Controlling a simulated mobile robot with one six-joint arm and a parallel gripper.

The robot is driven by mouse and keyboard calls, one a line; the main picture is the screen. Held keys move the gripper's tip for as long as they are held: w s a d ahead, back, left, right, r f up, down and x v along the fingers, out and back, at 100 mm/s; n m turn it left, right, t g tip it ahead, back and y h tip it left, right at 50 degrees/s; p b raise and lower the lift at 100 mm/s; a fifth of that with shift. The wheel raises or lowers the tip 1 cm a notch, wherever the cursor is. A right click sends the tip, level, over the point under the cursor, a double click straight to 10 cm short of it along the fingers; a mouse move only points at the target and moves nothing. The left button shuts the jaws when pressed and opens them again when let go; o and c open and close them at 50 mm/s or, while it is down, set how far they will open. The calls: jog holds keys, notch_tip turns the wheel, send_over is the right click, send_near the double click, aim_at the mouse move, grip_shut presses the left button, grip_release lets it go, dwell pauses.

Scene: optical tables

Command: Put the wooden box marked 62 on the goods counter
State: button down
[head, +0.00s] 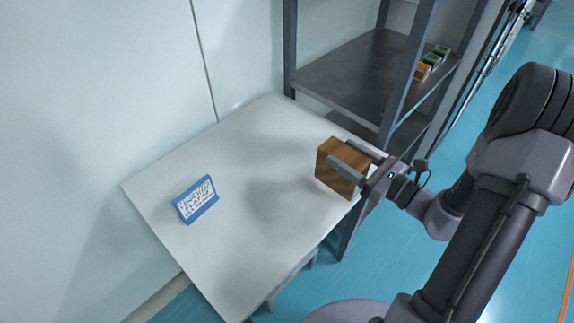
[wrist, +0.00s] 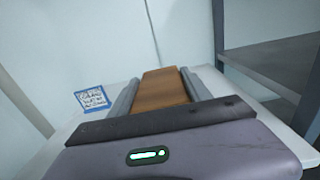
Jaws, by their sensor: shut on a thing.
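The wooden box (head: 338,170) is brown and sits between the fingers of my gripper (head: 350,163), at the right side of the white table. My gripper is shut on it. No number can be read on its visible faces. In the wrist view the box (wrist: 161,88) lies between the two grey fingers (wrist: 157,92). I cannot tell whether the box touches the tabletop or is held just above it. The white table (head: 250,140) carries a blue-framed sign (head: 197,199) with writing too small to read; the sign also shows in the wrist view (wrist: 91,99).
A grey metal shelf rack (head: 345,75) stands behind the table, with several small orange and green boxes (head: 423,71) on it. A pale wall (head: 90,90) runs along the table's left and back. The middle of the tabletop is clear. Blue floor lies to the right.

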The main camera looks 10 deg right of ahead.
jog(key=w+a+f+b, duration=0.4)
jog(key=w+a, duration=0.1)
jog(key=a, duration=0.4)
jog(key=shift+f, duration=0.35)
jog(key=shift+c, duration=2.4)
grip_release()
